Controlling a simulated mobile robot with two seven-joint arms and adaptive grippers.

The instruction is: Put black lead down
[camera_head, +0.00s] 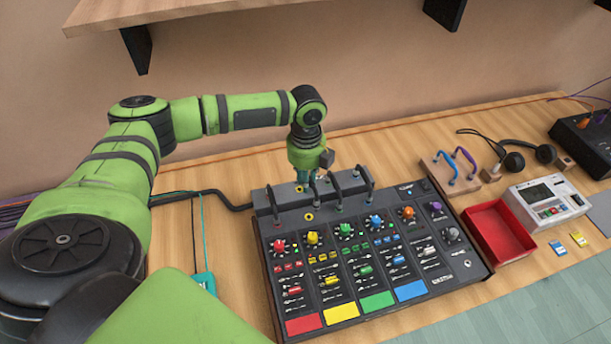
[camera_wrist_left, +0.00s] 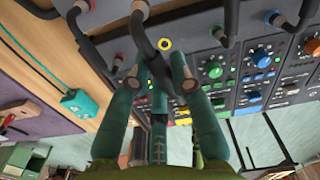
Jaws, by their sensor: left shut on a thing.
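The black mixer panel (camera_head: 440,275) lies on the wooden bench with coloured knobs and several short black leads arching over its back edge. My left gripper (camera_head: 308,182) is above the panel's back left part, pointing down. In the left wrist view its teal fingers (camera_wrist_left: 155,85) are closed around a black lead (camera_wrist_left: 150,40), which curves down between them. A yellow-ringed socket (camera_head: 308,217) shows empty just below the gripper; it also shows in the left wrist view (camera_wrist_left: 164,44). The held lead's ends are partly hidden by the fingers. My right gripper is not in view.
A red tray (camera_head: 497,232) and a white device (camera_head: 550,203) stand right of the panel. Headphones (camera_head: 512,160) and a wooden block with bent handles lie behind them. A teal box (camera_head: 205,281) with a cable is at left. A shelf (camera_head: 170,10) hangs above.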

